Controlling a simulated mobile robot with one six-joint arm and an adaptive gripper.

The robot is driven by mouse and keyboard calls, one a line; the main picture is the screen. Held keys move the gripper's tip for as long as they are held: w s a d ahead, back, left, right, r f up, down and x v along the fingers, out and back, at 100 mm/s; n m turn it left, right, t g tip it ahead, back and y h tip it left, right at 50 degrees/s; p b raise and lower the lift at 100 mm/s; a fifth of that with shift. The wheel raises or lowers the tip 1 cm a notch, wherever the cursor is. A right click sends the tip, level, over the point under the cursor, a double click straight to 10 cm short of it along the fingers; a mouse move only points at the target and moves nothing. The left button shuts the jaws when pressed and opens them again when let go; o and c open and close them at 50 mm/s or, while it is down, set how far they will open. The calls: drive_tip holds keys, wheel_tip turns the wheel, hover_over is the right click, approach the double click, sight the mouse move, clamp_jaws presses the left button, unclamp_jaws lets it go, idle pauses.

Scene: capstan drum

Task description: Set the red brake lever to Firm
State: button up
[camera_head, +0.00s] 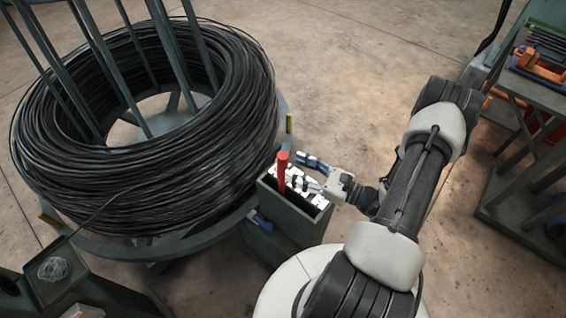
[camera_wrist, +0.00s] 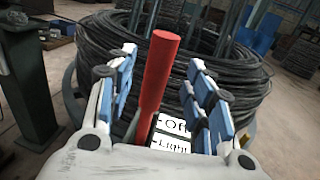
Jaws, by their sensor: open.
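The red brake lever (camera_head: 283,172) stands up from a green box (camera_head: 288,233) beside the wire coil. It also shows in the wrist view (camera_wrist: 160,72), rising between my two blue-padded fingers. My gripper (camera_wrist: 162,92) is open around the lever, with a gap visible on each side. In the head view my gripper (camera_head: 308,172) reaches the box top from the right. A white label plate (camera_wrist: 173,130) right of the lever in the wrist view reads "Off" and "Light". Any further markings, including Firm, are hidden or unreadable.
A large coil of black wire (camera_head: 230,150) sits on a round stand with upright bars, close behind the box. A cart with tools (camera_head: 540,65) stands at the right. Concrete floor (camera_head: 350,60) is clear between them.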

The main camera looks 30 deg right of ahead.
sight(283, 163)
drive_tip(key=x, duration=0.5)
drive_tip(key=shift+w+a+b, duration=0.15)
drive_tip(key=shift+w+b, duration=0.1)
drive_tip(key=shift+b, duration=0.05)
drive_tip(key=shift+c, duration=0.4)
clamp_jaws()
